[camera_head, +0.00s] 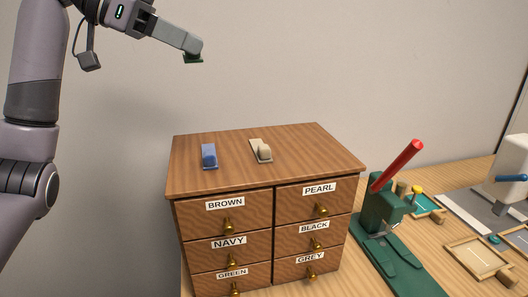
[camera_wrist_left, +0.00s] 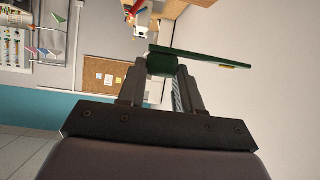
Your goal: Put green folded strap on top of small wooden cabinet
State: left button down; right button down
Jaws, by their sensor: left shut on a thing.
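The small wooden cabinet (camera_head: 240,243) stands on the table, with labelled drawers and round brass knobs. On its top lie a blue folded strap (camera_head: 209,156) and a beige folded strap (camera_head: 261,150), apart from each other. My left gripper (camera_head: 193,54) is in the air above and behind the cabinet top. In the left wrist view, the strap (camera_wrist_left: 200,57) sticks out as a long flat green strip from between the fingers. My right gripper is not in view.
Right of the cabinet stands a green press (camera_head: 383,210) with a red lever (camera_head: 403,162). Wooden trays (camera_head: 478,257) and a white machine (camera_head: 512,165) sit farther right. The cabinet top is bare around the two straps, notably at its right and front.

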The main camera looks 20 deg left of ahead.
pick_arm(q)
jog(key=w+d, duration=0.2)
jog(key=d, duration=0.4)
jog(key=g+b, duration=0.1)
jog(key=b, duration=0.2)
send_over(231, 171)
jog(key=shift+m, duration=0.4)
notch_tip(231, 171, down, 16)
jog(key=shift+r, duration=0.25)
jog(key=shift+f, duration=2.2)
jog(key=shift+f+b, duration=0.15)
jog(key=shift+b, duration=0.15)
jog(key=c, duration=0.8)
grip_release()
jog(key=shift+o, duration=0.2)
